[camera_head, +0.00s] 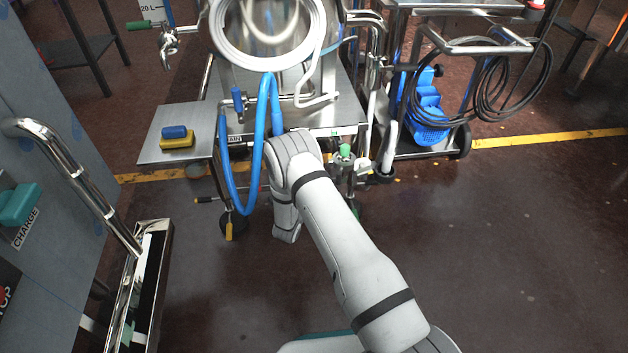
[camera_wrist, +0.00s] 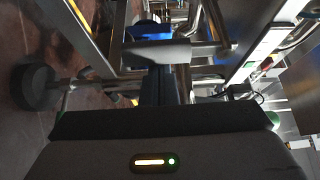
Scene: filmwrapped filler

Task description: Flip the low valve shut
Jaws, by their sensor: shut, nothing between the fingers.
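Low on the steel filler (camera_head: 340,105) there are small handles: a yellow one (camera_head: 229,231) hanging down, and a green-topped fitting (camera_head: 345,152) to the right of my arm. A blue-handled valve (camera_head: 238,101) sits higher, near the blue hose (camera_head: 228,180). I cannot tell for certain which is the low valve or how it is turned. My gripper (camera_wrist: 158,52) is shut and empty in the wrist view, among steel legs and pipes under the filler. A blue part (camera_wrist: 151,29) shows beyond it. In the head view my arm hides the gripper.
A trolley (camera_head: 420,150) with coiled black hose stands at right. A chrome rail (camera_head: 85,180) and grey cabinet (camera_head: 40,130) stand at left. The floor at right is clear.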

